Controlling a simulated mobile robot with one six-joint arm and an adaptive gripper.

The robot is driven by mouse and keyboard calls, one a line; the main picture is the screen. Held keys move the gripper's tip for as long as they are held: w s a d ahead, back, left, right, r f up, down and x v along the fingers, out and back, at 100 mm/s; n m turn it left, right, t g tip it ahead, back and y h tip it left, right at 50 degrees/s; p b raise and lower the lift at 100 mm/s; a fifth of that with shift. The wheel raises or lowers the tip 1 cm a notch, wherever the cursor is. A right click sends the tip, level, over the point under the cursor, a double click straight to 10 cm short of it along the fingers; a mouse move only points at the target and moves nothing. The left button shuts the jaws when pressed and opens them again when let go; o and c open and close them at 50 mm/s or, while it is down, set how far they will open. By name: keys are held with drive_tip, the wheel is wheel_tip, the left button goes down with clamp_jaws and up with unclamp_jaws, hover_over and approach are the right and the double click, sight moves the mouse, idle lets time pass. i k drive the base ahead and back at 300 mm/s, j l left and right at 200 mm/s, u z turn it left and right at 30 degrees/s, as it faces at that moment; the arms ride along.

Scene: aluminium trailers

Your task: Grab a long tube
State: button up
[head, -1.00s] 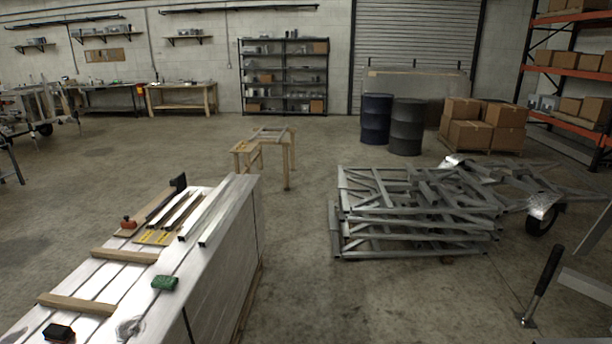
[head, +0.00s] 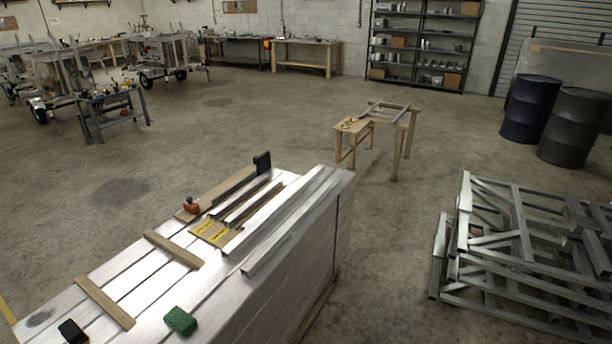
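A long silver square tube (head: 288,226) lies on top of a stack of pale aluminium panels (head: 290,275), in the centre of the head view. It runs lengthwise near the stack's right edge, with its near end toward me. Shorter tubes (head: 253,203) lie just left of it, partly over a board with yellow labels (head: 212,232). My gripper is not in view.
Wooden strips (head: 104,302), a green block (head: 180,320) and a dark block (head: 72,331) also lie on the stack. A pile of metal frames (head: 520,260) stands right, past open floor. A wooden stand (head: 375,130) is behind the stack.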

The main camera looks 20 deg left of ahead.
sight(237, 244)
drive_tip(key=i+u, duration=0.2)
drive_tip(key=i, duration=1.8)
drive_tip(key=i+u, duration=0.65)
drive_tip(key=u, duration=0.2)
drive_tip(key=i+u, duration=0.4)
drive_tip(key=i+l+u, duration=0.15)
drive_tip(key=l+u, duration=0.25)
drive_tip(key=i+u, duration=0.35)
drive_tip(key=k, duration=0.05)
